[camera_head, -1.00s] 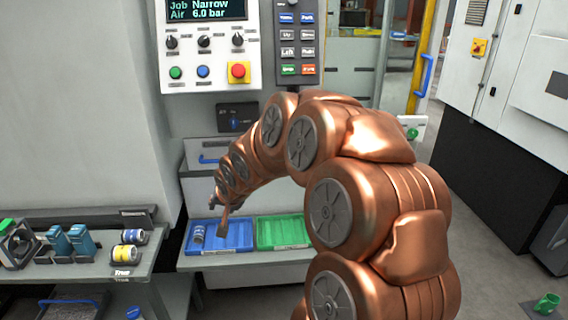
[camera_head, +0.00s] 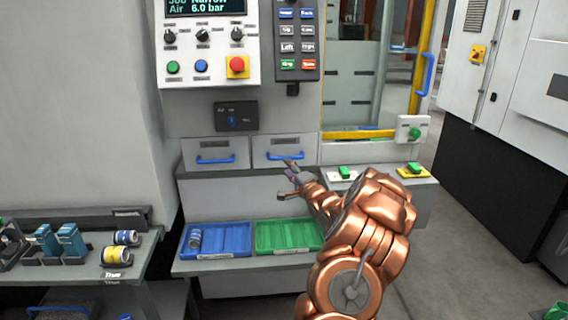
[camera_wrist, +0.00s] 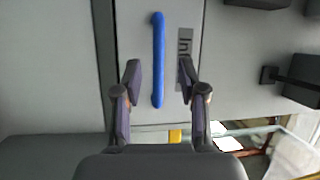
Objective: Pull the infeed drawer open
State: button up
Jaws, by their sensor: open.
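Two grey drawers with blue bar handles sit side by side under the control panel, both closed. The right drawer (camera_head: 263,145) has a blue handle (camera_head: 285,155), with my gripper (camera_head: 287,180) just below and in front of it. In the wrist view a drawer front (camera_wrist: 133,35) carries a label beginning "Inf", partly cut by a finger. Its blue handle (camera_wrist: 158,50) runs lengthwise between the two open fingers of my gripper (camera_wrist: 160,82). The fingers look apart from the handle; the depth gap is unclear. The left drawer (camera_head: 215,147) has nothing in front of it.
A blue tray (camera_head: 228,252) with a can and an empty green tray (camera_head: 290,248) lie on the shelf below. Green-topped fixtures (camera_head: 345,174) stand on the ledge to the right. A bench (camera_head: 75,275) with parts is at the left.

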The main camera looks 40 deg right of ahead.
aim_at(282, 137)
jog(key=shift+t, duration=0.3)
jog(key=shift+w+d+r+p, duration=0.15)
jog(key=shift+w+d, duration=0.4)
jog(key=shift+w, duration=0.5)
jog(key=shift+w+d+r+p, duration=0.15)
jog(key=shift+w+d, duration=0.35)
jog(key=shift+w, duration=0.5)
jog(key=shift+w+d+r+p, duration=0.15)
jog(key=shift+w+d, duration=0.4)
jog(key=shift+w, duration=0.5)
jog(key=shift+f, duration=0.1)
jog(key=shift+c, duration=0.3)
grip_shut()
